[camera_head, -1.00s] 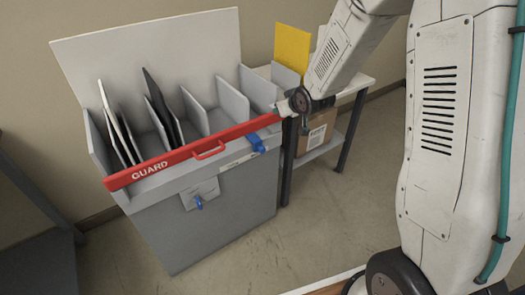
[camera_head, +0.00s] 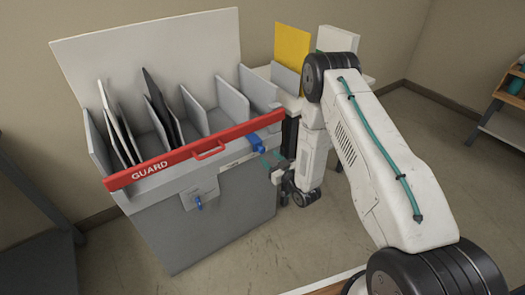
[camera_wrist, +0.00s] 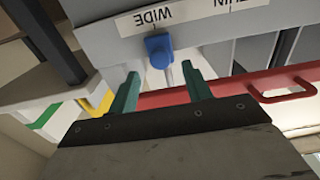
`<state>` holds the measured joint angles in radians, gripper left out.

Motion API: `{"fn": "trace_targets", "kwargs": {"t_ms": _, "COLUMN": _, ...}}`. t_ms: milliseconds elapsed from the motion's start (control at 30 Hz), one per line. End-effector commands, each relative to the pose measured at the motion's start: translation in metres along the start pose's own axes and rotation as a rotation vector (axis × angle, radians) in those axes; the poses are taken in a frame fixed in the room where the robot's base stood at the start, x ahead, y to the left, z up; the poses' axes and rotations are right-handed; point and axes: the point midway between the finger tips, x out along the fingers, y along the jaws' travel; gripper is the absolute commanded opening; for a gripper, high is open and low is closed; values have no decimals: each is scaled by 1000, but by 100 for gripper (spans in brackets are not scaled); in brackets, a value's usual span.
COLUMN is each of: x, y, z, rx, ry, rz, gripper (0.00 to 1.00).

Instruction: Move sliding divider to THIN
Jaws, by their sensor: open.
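The sliding divider's blue knob (camera_head: 255,142) sits at the right part of the grey bin unit's front, just below the red guard bar. In the wrist view the knob (camera_wrist: 158,50) is at the WIDE end of a white label strip (camera_wrist: 165,17), seen upside down. The other word, partly cut off at the top edge, seems to be THIN. My gripper (camera_wrist: 160,74) is open, its teal fingers spread to either side just short of the knob, with nothing held. In the head view my gripper (camera_head: 272,160) is just below and right of the knob.
The red guard bar (camera_head: 165,160) with a handle crosses the bin front. A second blue handle (camera_head: 198,202) sits on a lower plate. Dark and white sheets stand in the left slots. A side table with a yellow panel (camera_head: 292,45) is at the right. Floor in front is clear.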

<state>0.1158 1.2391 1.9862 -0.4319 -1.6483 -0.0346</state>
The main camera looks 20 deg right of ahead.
Motion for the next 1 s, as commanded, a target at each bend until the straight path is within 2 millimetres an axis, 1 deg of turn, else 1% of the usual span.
{"fn": "trace_targets", "kwargs": {"t_ms": 33, "x": 9, "y": 0, "z": -1, "rx": -1, "ry": 3, "rz": -1, "gripper": 49}}
{"fn": "trace_targets", "kwargs": {"t_ms": 200, "x": 37, "y": 0, "z": -1, "rx": -2, "ry": 2, "rz": -1, "gripper": 49}}
{"fn": "trace_targets", "kwargs": {"t_ms": 300, "x": 51, "y": 0, "z": -1, "rx": -1, "ry": 1, "rz": 0, "gripper": 49}}
{"fn": "trace_targets", "kwargs": {"t_ms": 400, "x": 60, "y": 0, "z": 0, "rx": -1, "ry": 0, "rz": 0, "gripper": 49}}
{"fn": "trace_targets", "kwargs": {"t_ms": 533, "x": 66, "y": 0, "z": 0, "rx": -1, "ry": -1, "rz": 0, "gripper": 49}}
{"fn": "trace_targets", "kwargs": {"t_ms": 767, "x": 67, "y": 0, "z": 0, "rx": 0, "ry": -1, "rz": 0, "gripper": 49}}
{"fn": "trace_targets", "kwargs": {"t_ms": 800, "x": 67, "y": 0, "z": -1, "rx": 0, "ry": -1, "rz": 0, "gripper": 38}}
{"fn": "trace_targets", "kwargs": {"t_ms": 867, "x": 66, "y": 0, "z": -1, "rx": 0, "ry": -1, "rz": 0, "gripper": 21}}
{"fn": "trace_targets", "kwargs": {"t_ms": 900, "x": 66, "y": 0, "z": -1, "rx": 0, "ry": -1, "rz": 1, "gripper": 10}}
{"fn": "trace_targets", "kwargs": {"t_ms": 933, "x": 66, "y": 0, "z": -1, "rx": 0, "ry": -1, "rz": 1, "gripper": 2}}
{"fn": "trace_targets", "kwargs": {"t_ms": 1000, "x": 66, "y": 0, "z": -1, "rx": 0, "ry": -2, "rz": 1, "gripper": 0}}
